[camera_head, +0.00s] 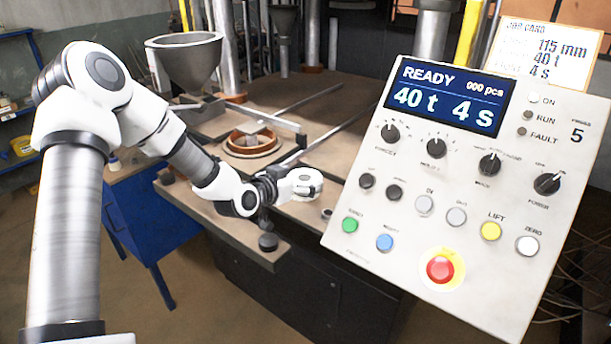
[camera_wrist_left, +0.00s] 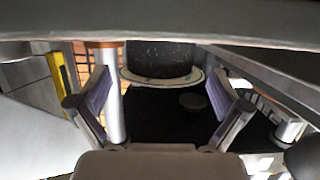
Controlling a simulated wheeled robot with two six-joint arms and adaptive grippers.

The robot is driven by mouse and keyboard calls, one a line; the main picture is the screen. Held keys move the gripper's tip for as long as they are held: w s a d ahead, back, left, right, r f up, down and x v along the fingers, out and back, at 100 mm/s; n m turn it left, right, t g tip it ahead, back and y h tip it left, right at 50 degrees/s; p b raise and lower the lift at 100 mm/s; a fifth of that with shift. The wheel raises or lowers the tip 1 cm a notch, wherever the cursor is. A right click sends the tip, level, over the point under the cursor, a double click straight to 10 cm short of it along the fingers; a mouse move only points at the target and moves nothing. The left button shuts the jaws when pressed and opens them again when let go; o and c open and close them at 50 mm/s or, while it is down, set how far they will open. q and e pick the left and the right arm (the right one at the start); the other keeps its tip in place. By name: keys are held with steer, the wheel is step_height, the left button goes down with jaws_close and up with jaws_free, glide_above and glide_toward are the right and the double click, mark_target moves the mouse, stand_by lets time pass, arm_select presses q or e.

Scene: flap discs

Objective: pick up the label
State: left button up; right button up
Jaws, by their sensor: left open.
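I cannot make out the label for sure in either view. My left gripper (camera_head: 300,184) is low over the front of the press table in the head view, small and partly merged with the wrist. In the left wrist view its two fingers (camera_wrist_left: 160,108) stand wide apart with nothing held between them. Beyond them are a dark cylinder (camera_wrist_left: 160,60) with a pale round flange and a small dark disc (camera_wrist_left: 192,101). My right gripper is in neither view.
The brown press table (camera_head: 347,100) carries a round orange-rimmed mould (camera_head: 253,145) and rails. A grey hopper (camera_head: 186,62) stands behind. A control panel (camera_head: 455,200) reading READY fills the right side, with a job card (camera_head: 548,50) above. A blue cabinet (camera_head: 135,215) stands left.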

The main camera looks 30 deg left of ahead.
arm_select(q)
steer(key=shift+x, duration=1.25)
steer(key=shift+s, duration=0.35)
steer(key=shift+c, duration=1.8)
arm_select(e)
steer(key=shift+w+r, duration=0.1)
